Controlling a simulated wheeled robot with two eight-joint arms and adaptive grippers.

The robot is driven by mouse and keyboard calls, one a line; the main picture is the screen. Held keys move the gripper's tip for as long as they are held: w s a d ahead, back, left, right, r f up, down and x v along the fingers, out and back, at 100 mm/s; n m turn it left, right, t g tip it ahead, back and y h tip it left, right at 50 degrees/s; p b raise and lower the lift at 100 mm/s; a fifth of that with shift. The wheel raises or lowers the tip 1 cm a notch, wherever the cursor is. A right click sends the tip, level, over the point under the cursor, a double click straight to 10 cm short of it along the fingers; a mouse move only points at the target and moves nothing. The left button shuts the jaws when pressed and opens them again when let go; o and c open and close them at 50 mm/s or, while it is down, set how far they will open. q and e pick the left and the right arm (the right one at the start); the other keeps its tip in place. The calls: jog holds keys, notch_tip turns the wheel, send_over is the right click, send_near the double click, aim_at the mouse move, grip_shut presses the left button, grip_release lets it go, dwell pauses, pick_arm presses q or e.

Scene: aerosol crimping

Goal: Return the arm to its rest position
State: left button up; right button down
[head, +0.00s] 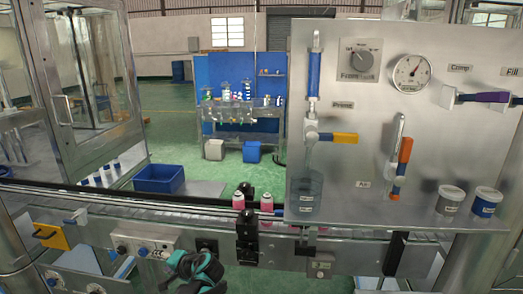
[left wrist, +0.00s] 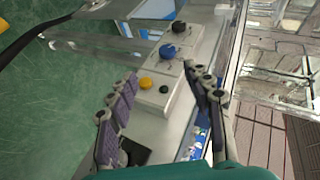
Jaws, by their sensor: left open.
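My left gripper (head: 190,263) shows at the bottom of the head view, low in front of the machine's front panel. It is dark with a teal part. In the left wrist view, its two purple-padded fingers (left wrist: 160,78) are spread apart with nothing held between them. Beyond them is a grey control box (left wrist: 160,95) with black, blue and yellow knobs or buttons. The fingers appear apart from the box, though the exact gap is hard to tell. My right gripper is in neither view.
A steel panel (head: 430,130) with gauge, dial and levers stands at the right. A blue bin (head: 159,179) is behind at left. Two labelled cups (head: 452,197) (head: 485,201) stand at the right.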

pick_arm(q)
jog(key=s+d+n+h, duration=0.1)
jog(key=s+d+h, duration=0.4)
jog(key=s, duration=0.8)
jog(key=s+d+n+h, duration=0.2)
jog(key=s+d+h, duration=0.3)
jog(key=s+d, duration=0.6)
jog(key=s, duration=0.2)
jog(key=shift+s+d+r+n+t+h, duration=0.3)
jog(key=shift+r+t+h, duration=0.05)
jog(key=shift+t+h, duration=0.05)
